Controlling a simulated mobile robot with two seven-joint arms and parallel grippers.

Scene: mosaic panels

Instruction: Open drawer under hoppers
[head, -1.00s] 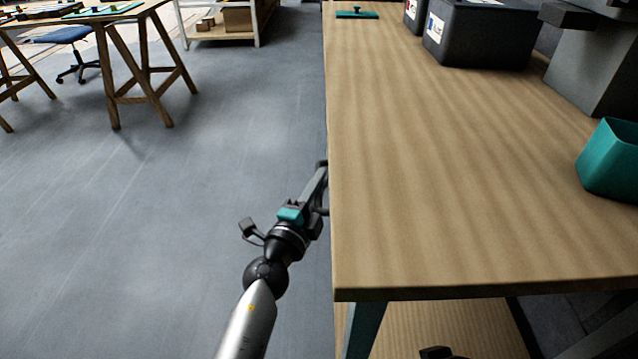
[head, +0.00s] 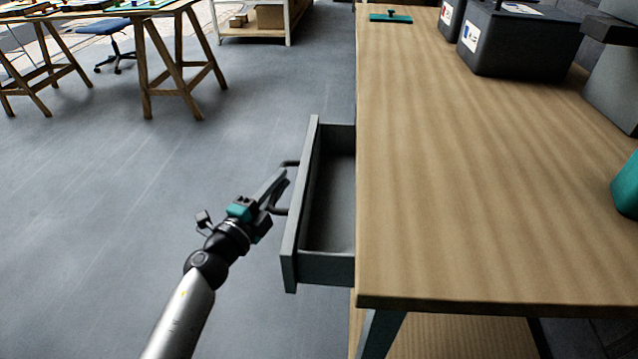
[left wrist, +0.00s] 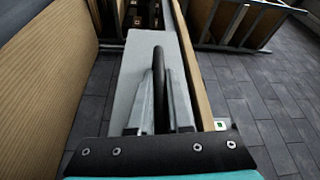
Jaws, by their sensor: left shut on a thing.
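The grey drawer (head: 328,200) stands partly pulled out from under the left edge of the wooden bench. Its visible inside is empty; the part under the bench top is hidden. A dark bar handle (head: 281,211) is on its front. My left gripper (head: 284,182) is at the drawer front, shut on the handle. In the left wrist view, the handle (left wrist: 159,85) runs between the two fingers of my left gripper (left wrist: 160,100), in front of the pale drawer front (left wrist: 130,75). My right gripper is not in view.
The wooden bench top (head: 480,190) is mostly clear. Dark hoppers (head: 520,45) stand at its back right, with a teal bin (head: 627,190) at the right edge. A small teal tool (head: 390,17) lies at the far end. Floor left of the drawer is free.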

